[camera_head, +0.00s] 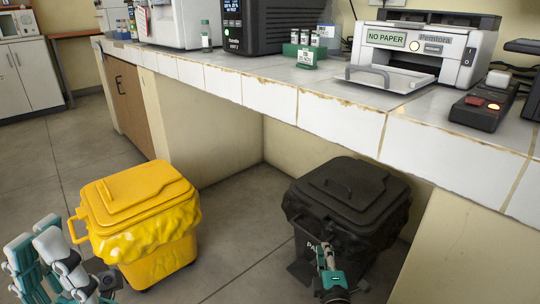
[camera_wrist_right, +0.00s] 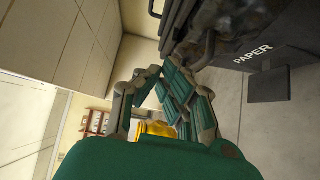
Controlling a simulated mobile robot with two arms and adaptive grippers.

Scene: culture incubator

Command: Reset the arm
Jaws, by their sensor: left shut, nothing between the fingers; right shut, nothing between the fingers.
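My left gripper (camera_head: 38,240), teal and grey, is at the lower left in the head view, left of the yellow bin and in front of it. It is shut with nothing visible between its fingers. My right gripper (camera_head: 325,249) is in front of the black bin (camera_head: 352,190); I cannot tell whether it touches the bin. In the right wrist view its teal fingers (camera_wrist_right: 176,92) are shut and empty. The black bin, labelled PAPER, also shows at the top right of that view (camera_wrist_right: 275,40).
The yellow lidded bin (camera_head: 150,245) stands on the floor close to my left gripper. A tiled counter (camera_head: 270,95) runs above both bins. On it stand a printer (camera_head: 445,52) with a "NO PAPER" display, a dark device (camera_head: 265,22) and a green vial rack (camera_head: 303,52). Floor between the bins is clear.

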